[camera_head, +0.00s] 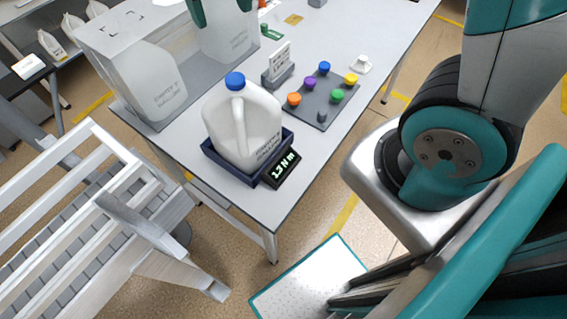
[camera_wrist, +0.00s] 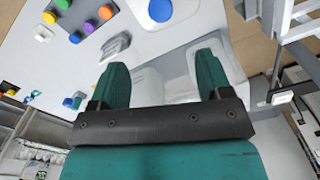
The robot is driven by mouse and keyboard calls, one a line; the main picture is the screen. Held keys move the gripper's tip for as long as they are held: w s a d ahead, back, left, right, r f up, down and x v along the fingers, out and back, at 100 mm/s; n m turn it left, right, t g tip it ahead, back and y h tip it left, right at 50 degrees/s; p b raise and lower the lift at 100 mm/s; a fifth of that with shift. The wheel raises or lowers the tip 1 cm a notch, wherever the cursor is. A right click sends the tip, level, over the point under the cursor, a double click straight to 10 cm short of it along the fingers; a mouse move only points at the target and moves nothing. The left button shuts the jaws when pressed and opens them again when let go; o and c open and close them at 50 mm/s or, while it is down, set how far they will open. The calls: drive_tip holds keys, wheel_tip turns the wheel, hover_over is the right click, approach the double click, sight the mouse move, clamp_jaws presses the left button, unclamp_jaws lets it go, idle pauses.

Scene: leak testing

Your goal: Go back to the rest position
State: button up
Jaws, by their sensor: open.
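My gripper (camera_wrist: 162,68) is open and empty, its two teal fingers apart in the wrist view. Its fingers show only partly at the top edge of the head view, above the far part of the table. A white jug (camera_head: 240,125) with a blue cap (camera_head: 235,81) stands upright in a dark blue tray (camera_head: 222,168) near the table's front corner. A small display (camera_head: 283,168) with green characters sits beside the tray. In the wrist view the blue cap (camera_wrist: 160,10) is beyond my fingertips, apart from them.
A grey board (camera_head: 312,103) with several coloured caps lies right of the jug. A small sign (camera_head: 279,63) stands behind it. A white slatted frame (camera_head: 70,170) stands on the floor at left. A white panel (camera_head: 305,280) lies below the table.

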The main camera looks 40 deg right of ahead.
drive_tip(key=shift+r, duration=0.9)
drive_tip(key=s+a+f+n+y+b, duration=0.2)
drive_tip(key=s+f+n+b, duration=0.1)
drive_tip(key=s, duration=0.6)
drive_tip(key=s+a+f+n+y+b, duration=0.2)
drive_tip(key=s+a+f+n+b, duration=0.1)
drive_tip(key=s, duration=0.6)
drive_tip(key=shift+s+f+n+b, duration=0.3)
drive_tip(key=shift+f+n+b, duration=0.3)
drive_tip(key=shift+n+b, duration=0.15)
drive_tip(key=shift+w+d, duration=0.1)
